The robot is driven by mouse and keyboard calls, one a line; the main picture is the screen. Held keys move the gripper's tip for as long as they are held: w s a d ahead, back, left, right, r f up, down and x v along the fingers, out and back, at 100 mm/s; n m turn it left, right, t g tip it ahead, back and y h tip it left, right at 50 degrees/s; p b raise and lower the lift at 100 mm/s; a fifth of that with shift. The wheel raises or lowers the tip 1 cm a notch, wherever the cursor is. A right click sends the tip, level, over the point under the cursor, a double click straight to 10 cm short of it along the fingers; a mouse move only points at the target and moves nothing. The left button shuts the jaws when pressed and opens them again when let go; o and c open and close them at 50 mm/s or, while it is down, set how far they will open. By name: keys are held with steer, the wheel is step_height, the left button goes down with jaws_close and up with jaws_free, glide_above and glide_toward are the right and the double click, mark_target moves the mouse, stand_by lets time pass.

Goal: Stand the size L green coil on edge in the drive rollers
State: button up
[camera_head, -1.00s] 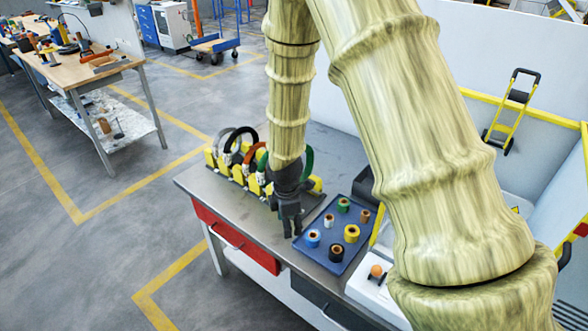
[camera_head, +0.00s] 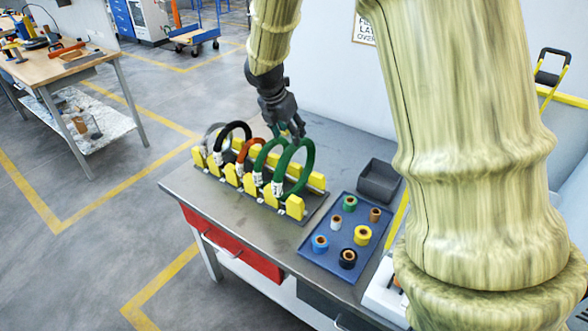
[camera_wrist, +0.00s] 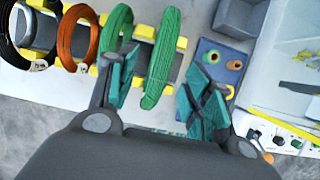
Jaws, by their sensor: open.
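Two green coils stand on edge in a yellow-slotted rack (camera_head: 296,207). The rightmost green coil (camera_head: 309,165) looks larger; the other green coil (camera_head: 256,163) is just left of it. Their white tags are too small to read. My gripper (camera_head: 288,131) is open and empty, above and behind the green coils in the head view. In the wrist view, the right green coil (camera_wrist: 163,58) appears between the spread fingers of my gripper (camera_wrist: 162,88), and the left finger overlaps the other green coil (camera_wrist: 117,32). Contact cannot be told. I cannot make out the drive rollers.
Orange (camera_head: 242,153), black (camera_head: 219,143) and grey (camera_head: 205,141) coils stand left in the rack. A blue tray (camera_head: 337,272) with several small rolls lies right of it, near a dark open bin (camera_head: 378,181). The grey bench top (camera_head: 235,230) is clear in front.

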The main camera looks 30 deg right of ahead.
steer(key=shift+x, duration=1.05)
steer(key=shift+s+p+x, duration=0.2)
steer(key=shift+p+x, duration=0.7)
steer(key=shift+x, duration=1.75)
steer(key=shift+d, duration=0.15)
steer(key=shift+r, duration=0.1)
jaws_close()
